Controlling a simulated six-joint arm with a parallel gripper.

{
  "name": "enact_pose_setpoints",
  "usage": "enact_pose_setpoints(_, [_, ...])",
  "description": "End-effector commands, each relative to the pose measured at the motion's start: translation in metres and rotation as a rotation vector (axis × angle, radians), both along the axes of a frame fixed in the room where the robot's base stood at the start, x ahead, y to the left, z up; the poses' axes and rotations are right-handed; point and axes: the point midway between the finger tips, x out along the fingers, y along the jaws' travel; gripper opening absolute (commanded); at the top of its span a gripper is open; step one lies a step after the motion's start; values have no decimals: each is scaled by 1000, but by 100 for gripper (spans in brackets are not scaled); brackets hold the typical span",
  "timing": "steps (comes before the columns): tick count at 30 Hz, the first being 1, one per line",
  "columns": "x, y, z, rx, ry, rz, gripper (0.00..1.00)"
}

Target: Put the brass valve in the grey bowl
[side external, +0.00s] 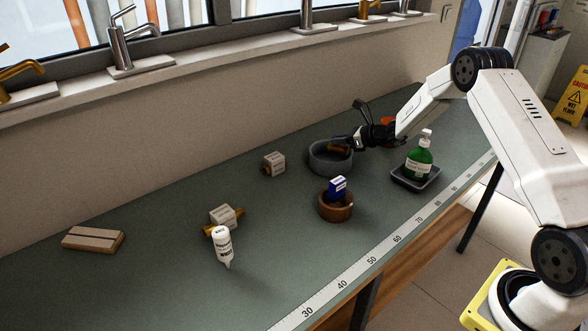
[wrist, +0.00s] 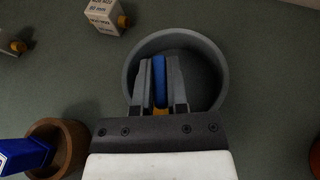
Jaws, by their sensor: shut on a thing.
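The grey bowl (side external: 318,164) stands on the bench near the wall; its rim (wrist: 224,72) surrounds my fingertips in the wrist view. My gripper (side external: 352,143) reaches over the bowl from the right. Its fingers (wrist: 160,78) are shut on the brass valve (side external: 339,149). In the wrist view a blue part (wrist: 159,80) of the held thing shows between the fingers, with brass colour at its lower end. The valve is within the bowl's outline. I cannot tell whether it touches the bowl's floor. The fingers hide much of it.
A wooden bowl (side external: 335,211) holding a blue box (side external: 338,187) stands nearby. A green bottle (side external: 419,160) stands on a dark tray (side external: 420,183) to the right. Boxes with brass fittings (side external: 274,163), a white bottle (side external: 223,245) and a wooden block (side external: 93,239) lie left.

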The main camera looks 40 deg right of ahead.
Motion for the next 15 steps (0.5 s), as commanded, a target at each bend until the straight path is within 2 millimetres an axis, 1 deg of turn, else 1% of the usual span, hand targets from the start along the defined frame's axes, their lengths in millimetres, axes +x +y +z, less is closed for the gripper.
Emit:
enact_pose_setpoints(5, [0,0,1,0,-2,0,0])
enact_pose_setpoints(15, [0,0,-6,-1,-2,1,0])
